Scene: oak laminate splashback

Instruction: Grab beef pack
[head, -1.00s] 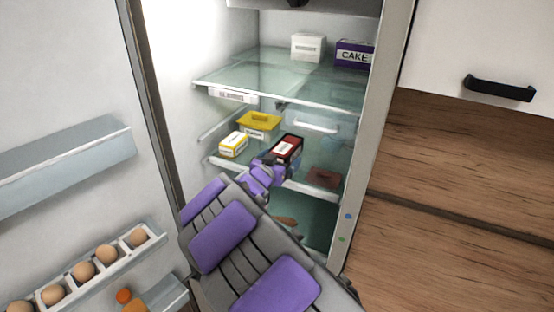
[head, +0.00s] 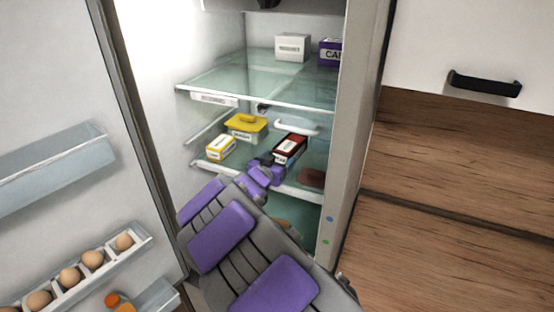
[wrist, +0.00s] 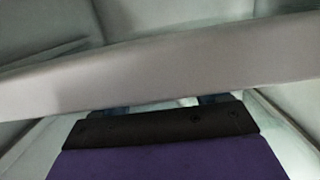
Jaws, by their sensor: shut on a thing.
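The beef pack appears to be the dark box with a red top and a small white label (head: 290,147), in the fridge at the middle shelf; its label is too small to read. My gripper (head: 268,166) reaches in from the front and is shut on its near end. In the wrist view, my gripper (wrist: 165,105) has its fingertips hidden behind a broad grey-beige band, which I cannot identify for sure. Whether the pack touches the shelf is unclear.
A white-and-yellow box (head: 221,149) and a yellow-lidded tub (head: 246,126) are left of the pack. A reddish-brown patch (head: 312,178) shows at right. The upper glass shelf (head: 230,81) holds a white box (head: 292,47) and a purple cake box (head: 330,52). The open door holds eggs (head: 93,260).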

